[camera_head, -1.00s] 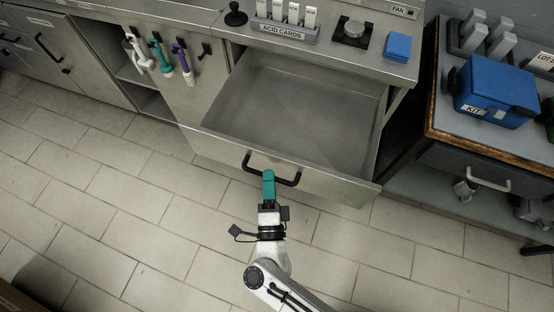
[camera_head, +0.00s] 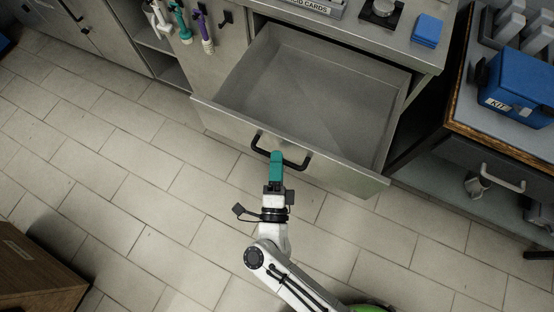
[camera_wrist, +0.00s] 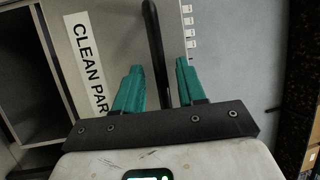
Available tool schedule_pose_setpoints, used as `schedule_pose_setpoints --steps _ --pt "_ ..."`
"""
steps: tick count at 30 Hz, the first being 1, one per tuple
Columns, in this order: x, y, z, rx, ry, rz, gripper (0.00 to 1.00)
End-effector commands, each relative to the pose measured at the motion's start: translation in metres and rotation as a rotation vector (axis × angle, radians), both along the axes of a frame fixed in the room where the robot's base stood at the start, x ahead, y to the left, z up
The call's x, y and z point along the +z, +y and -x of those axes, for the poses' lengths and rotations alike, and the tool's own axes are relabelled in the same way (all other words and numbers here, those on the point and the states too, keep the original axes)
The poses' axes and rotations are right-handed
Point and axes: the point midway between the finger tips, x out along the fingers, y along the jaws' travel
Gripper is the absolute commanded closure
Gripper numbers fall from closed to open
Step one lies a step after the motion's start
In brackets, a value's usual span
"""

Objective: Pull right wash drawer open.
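The right wash drawer (camera_head: 232,111) is a grey metal drawer under the counter. It stands well open and its inside looks empty in the head view. Its black bar handle (camera_head: 298,163) is on the front panel. In the wrist view the handle (camera_wrist: 153,45) runs between the two teal fingers. My gripper (camera_head: 276,158) is at the handle's middle in the head view, and it also shows in the wrist view (camera_wrist: 160,85). The fingers are apart, with narrow gaps seen beside the bar. A label reading "CLEAN PAR" (camera_wrist: 88,65) is partly hidden.
A bench with a blue kit case (camera_head: 515,88) and a handled drawer (camera_head: 503,180) stands at the right. Coloured tools (camera_head: 181,22) hang left of the drawer. A brown box (camera_head: 38,275) is at lower left. The tiled floor (camera_head: 120,180) between is clear.

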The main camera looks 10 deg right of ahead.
Motion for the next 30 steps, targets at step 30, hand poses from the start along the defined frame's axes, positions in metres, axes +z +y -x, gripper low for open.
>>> schedule_pose_setpoints --steps 30 --pt "-0.019 0.024 0.104 0.000 -0.001 0.000 0.60"
